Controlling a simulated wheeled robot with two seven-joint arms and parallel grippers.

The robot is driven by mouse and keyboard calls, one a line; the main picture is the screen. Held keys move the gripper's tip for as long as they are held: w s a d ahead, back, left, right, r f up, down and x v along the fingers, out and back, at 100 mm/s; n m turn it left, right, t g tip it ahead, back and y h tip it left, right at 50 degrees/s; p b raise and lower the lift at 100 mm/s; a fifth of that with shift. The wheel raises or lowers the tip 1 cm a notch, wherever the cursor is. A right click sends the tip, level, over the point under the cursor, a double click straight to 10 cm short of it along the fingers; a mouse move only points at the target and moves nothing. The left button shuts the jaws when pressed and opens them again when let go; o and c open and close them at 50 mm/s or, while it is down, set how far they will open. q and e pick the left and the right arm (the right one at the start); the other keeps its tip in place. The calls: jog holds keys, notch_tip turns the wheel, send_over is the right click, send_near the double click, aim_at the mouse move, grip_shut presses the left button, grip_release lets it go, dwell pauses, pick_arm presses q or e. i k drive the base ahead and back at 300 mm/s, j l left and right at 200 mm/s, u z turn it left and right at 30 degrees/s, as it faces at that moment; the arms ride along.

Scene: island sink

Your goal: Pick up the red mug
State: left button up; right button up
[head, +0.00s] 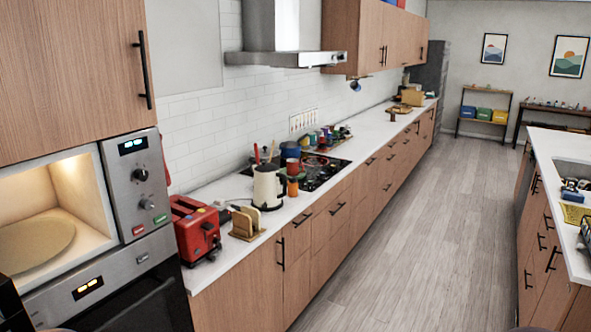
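A small red, mug-like vessel (290,151) shows on the left counter, just behind and to the right of a cream kettle (268,188). It is too small to tell for sure whether it is the red mug. Its lower part is partly hidden by items in front of it. Neither of my grippers is in view.
A red toaster (196,229) and a wooden rack (247,223) stand at the near end of the counter (300,207). A black cooktop (325,169) lies behind the kettle. An island with a sink (572,172) stands at the right. The floor (420,230) between is clear.

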aim_at(293, 164)
jog(key=i+l+z, duration=0.1)
jog(key=i+z, duration=0.25)
jog(key=i, duration=0.4)
jog(key=i+l, duration=0.1)
jog(key=i, duration=1.25)
jog(key=i+l+u, duration=0.1)
jog(key=i, duration=0.6)
jog(key=i+l, duration=0.2)
jog(key=i, duration=0.45)
jog(key=i+l, duration=0.1)
jog(key=i, duration=0.55)
jog(key=i+l+u, duration=0.25)
jog(key=i, duration=0.2)
jog(key=i+l+u, duration=0.1)
jog(key=i+u, duration=0.15)
jog(key=i, duration=0.2)
